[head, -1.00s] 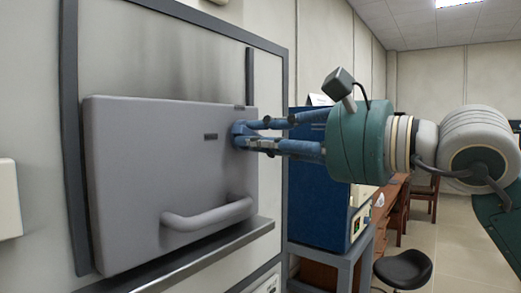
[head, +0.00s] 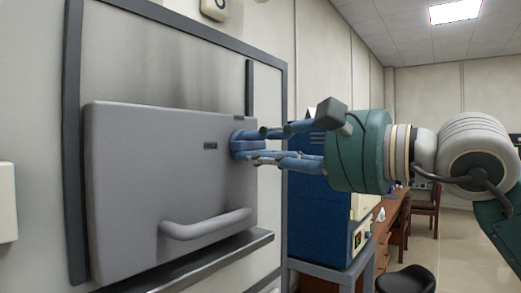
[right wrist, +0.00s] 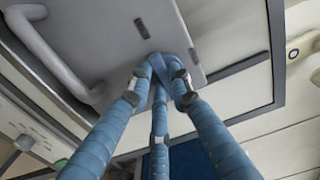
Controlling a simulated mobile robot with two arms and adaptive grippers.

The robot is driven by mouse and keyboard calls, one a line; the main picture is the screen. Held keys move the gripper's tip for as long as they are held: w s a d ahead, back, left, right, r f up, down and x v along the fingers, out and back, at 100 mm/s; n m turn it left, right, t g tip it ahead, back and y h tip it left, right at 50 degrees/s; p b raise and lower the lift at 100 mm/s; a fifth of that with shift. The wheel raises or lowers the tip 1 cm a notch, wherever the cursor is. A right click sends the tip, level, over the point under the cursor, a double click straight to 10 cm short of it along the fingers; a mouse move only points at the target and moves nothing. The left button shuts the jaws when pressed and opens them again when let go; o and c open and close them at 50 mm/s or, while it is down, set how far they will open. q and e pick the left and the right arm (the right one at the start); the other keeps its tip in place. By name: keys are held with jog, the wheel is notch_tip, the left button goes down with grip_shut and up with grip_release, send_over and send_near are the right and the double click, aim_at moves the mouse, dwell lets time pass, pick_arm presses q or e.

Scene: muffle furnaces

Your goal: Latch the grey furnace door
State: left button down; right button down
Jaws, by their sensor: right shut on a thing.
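The grey furnace door (head: 150,180) stands against the front of the furnace, with its bar handle (head: 208,225) low on its face. It also shows in the right wrist view (right wrist: 110,45). My right gripper (head: 245,145) reaches in from the right, its blue fingertips at the door's right edge. In the right wrist view the fingers (right wrist: 160,68) come together at that edge. They are shut on a small part there, which I take as the door latch; the fingertips mostly hide it. My left gripper is out of view.
A dark ledge (head: 200,263) runs below the door, and a dark frame (head: 75,150) borders the furnace front. A blue furnace (head: 315,210) on a grey stand is behind my right gripper. A black stool (head: 405,280) stands at the lower right.

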jog(key=c, duration=1.6)
grip_release()
jog(key=shift+o, duration=0.2)
jog(key=shift+d, duration=0.1)
jog(key=v, duration=1.1)
jog(key=shift+s+d, duration=0.25)
jog(key=shift+d, duration=0.05)
